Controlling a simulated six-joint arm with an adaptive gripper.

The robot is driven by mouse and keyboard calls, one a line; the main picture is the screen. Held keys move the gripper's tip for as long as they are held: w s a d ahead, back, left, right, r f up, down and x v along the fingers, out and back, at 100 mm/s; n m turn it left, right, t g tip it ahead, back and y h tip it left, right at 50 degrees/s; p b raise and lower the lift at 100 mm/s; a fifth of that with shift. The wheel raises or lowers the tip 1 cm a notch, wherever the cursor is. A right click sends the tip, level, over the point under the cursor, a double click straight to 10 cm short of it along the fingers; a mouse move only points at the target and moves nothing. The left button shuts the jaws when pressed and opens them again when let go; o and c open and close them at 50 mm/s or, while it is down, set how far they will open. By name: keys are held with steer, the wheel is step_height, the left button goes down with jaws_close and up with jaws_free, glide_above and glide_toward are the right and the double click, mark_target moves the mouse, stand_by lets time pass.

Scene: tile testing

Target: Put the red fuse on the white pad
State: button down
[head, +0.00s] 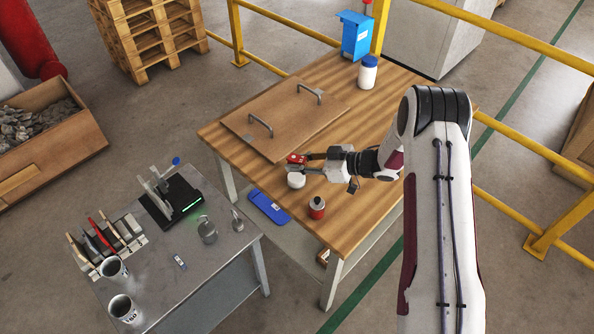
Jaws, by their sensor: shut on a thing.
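My gripper (306,163) reaches in from the right above the wooden table and is shut on a small red piece with light marks (296,158), which looks like the red fuse. The fingers hide part of it. A round white thing (296,182), which looks like the white pad, is on the table just below the gripper in the picture. The held piece appears above the pad's far side and apart from it; the exact height is hard to tell.
A red and dark canister (317,208) stands near the wooden table's (350,215) front edge. A board with two handles (285,117) lies behind the gripper. A white jar with a blue lid (367,72) and a blue box (355,36) stand at the back. A grey table (190,265) is at front left.

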mark_target(297, 177)
steer(key=shift+f, duration=0.1)
steer(key=shift+f, duration=1.8)
steer(key=shift+f, duration=0.1)
steer(key=c, duration=1.8)
jaws_free()
steer(key=v, duration=1.2)
steer(key=shift+s, duration=0.1)
